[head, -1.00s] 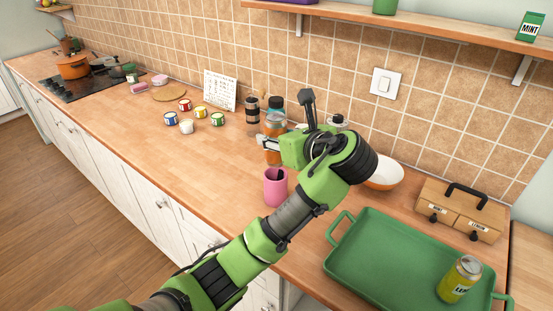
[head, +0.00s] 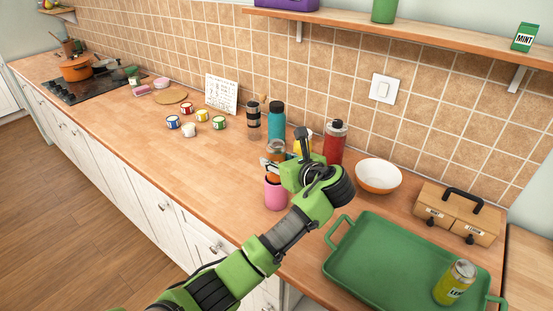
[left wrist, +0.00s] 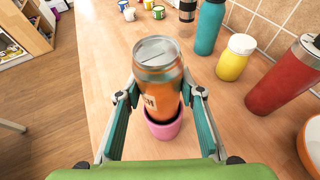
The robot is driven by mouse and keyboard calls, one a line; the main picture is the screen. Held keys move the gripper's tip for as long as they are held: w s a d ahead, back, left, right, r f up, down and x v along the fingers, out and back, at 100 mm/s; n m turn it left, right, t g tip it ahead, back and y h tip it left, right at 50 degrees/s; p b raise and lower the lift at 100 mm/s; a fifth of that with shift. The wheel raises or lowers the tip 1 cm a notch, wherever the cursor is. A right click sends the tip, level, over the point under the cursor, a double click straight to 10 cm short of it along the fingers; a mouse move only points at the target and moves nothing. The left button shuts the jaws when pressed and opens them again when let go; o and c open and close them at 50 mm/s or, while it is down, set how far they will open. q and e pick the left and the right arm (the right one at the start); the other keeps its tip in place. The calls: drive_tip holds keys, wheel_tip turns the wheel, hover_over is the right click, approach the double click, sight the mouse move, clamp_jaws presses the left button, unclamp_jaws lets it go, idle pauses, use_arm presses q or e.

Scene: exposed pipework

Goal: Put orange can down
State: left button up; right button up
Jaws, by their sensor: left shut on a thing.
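My left gripper (head: 276,162) is shut on the orange can (head: 276,148), which is partly hidden by the fingers in the head view. In the left wrist view the can (left wrist: 162,88) stands between the two fingers of the left gripper (left wrist: 160,95), its silver lid facing the camera and its body slightly tilted in the picture. The pink cup (head: 275,196) is on the counter just below the can in the head view. In the left wrist view the pink cup (left wrist: 163,126) shows right behind the can's lower end. I cannot tell whether they touch. My right gripper is not in view.
A teal bottle (head: 276,118), a yellow jar (left wrist: 232,60) and a red bottle (head: 334,143) stand close behind the can. A white-orange bowl (head: 378,178) and a green tray (head: 385,262) with a lemon can (head: 455,283) are to the right. The counter left of the cup is clear.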

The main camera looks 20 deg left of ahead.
use_arm(q)
drive_tip(key=shift+f, duration=0.15)
drive_tip(key=shift+f+p, duration=0.35)
drive_tip(key=shift+p, duration=0.05)
drive_tip(key=o, duration=1.3)
drive_tip(key=shift+f, duration=0.1)
drive_tip(key=shift+d+r+b, duration=0.1)
drive_tip(key=shift+r+b, duration=0.5)
drive_tip(key=shift+b, duration=0.05)
drive_tip(key=b+v, duration=0.1)
drive_tip(key=v, duration=1.1)
